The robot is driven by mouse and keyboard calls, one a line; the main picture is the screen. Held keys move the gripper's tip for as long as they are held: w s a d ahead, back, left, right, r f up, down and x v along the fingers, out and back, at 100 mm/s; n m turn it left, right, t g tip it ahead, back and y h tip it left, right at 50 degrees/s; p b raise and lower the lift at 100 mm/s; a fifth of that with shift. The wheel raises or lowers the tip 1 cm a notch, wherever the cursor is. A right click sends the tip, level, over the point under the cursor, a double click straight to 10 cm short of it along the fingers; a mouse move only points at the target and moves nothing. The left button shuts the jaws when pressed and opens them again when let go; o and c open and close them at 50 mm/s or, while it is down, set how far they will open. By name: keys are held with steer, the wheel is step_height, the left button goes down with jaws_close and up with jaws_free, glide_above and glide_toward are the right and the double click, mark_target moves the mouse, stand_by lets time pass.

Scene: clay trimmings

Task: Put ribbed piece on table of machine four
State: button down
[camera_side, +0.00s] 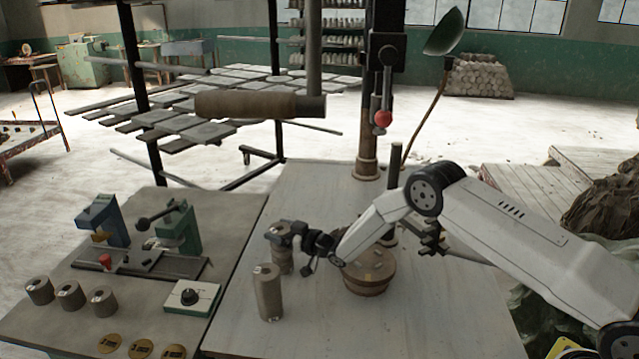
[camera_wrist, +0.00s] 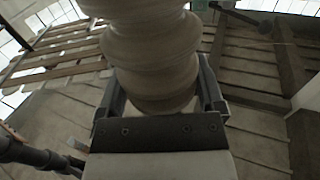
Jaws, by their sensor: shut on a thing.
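The ribbed piece (camera_wrist: 155,50) is pale clay with rounded bulges, and fills the upper middle of the wrist view. My gripper (camera_wrist: 160,95) is shut on it, with one finger on each side. In the side view my gripper (camera_side: 283,236) is at a grey-brown upright piece (camera_side: 281,260) over the pale tabletop; I cannot tell whether its bottom touches. A tall drill-like machine (camera_side: 385,60) stands behind, and a round brown block (camera_side: 368,275) is right of my gripper. Small blue (camera_side: 105,222) and green (camera_side: 180,228) machines are at the left. I cannot read which one is machine four.
A taller grey-brown cylinder (camera_side: 268,293) stands close in front of my gripper. Several short cylinders (camera_side: 70,295), a box with a black knob (camera_side: 192,297) and brass discs (camera_side: 141,348) are on the left bench. The pale tabletop (camera_side: 310,190) is bare behind my gripper.

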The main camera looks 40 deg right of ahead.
steer(key=shift+f, duration=0.3)
jaws_free()
steer(key=shift+f, duration=0.15)
steer(key=shift+s, duration=0.1)
steer(key=v, duration=1.1)
steer(key=shift+s+d, duration=0.2)
steer(key=shift+s, duration=0.15)
stand_by(0.6)
